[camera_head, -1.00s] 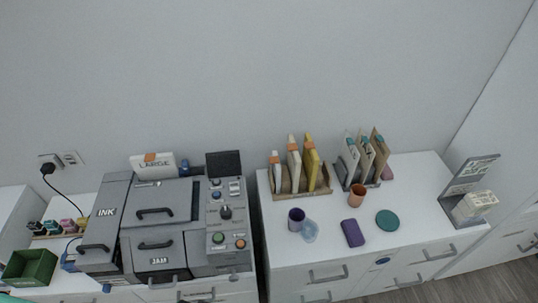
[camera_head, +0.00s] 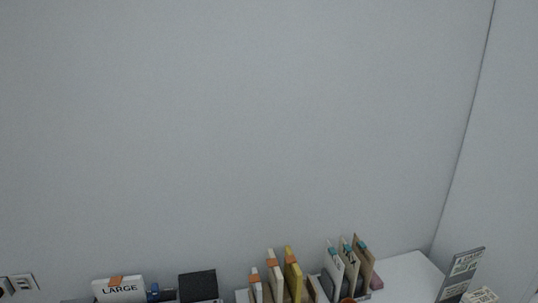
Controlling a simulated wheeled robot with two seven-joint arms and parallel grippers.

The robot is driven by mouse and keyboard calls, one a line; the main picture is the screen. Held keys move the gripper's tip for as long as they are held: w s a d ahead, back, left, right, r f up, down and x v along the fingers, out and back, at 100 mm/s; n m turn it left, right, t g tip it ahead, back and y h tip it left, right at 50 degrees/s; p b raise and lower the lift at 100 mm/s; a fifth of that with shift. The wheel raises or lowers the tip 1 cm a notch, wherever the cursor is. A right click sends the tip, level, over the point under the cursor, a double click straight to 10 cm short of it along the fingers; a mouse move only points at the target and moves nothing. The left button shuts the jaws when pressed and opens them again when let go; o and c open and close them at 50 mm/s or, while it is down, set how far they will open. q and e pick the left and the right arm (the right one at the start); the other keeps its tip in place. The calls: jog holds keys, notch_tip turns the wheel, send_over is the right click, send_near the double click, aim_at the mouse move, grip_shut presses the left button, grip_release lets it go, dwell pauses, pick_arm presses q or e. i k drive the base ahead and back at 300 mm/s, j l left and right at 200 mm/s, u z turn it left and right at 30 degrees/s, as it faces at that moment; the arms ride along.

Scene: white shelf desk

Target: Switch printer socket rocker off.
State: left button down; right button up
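The wall socket plate (camera_head: 22,283) is at the lower left edge of the head view, pale with small dark marks. Beside it, a dark plug (camera_head: 4,288) is cut by the left edge of the picture. The socket's rocker is too small to read its position. Of the printer, only the top of its dark upright panel (camera_head: 198,286) shows at the bottom edge; the rest is out of view. Neither of my grippers is in view.
A white "LARGE" pack (camera_head: 119,290) stands at the bottom left. Upright yellow and white envelopes (camera_head: 292,274) and brown envelopes (camera_head: 361,262) stand in holders on the white desk (camera_head: 404,272). A grey sign stand (camera_head: 462,272) is at the right. Bare wall fills the rest.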

aim_at(25, 285)
jog(key=u, duration=1.7)
jog(key=j+z, duration=0.45)
jog(key=k+j+z, duration=0.1)
jog(key=j+z, duration=0.15)
jog(key=z, duration=0.2)
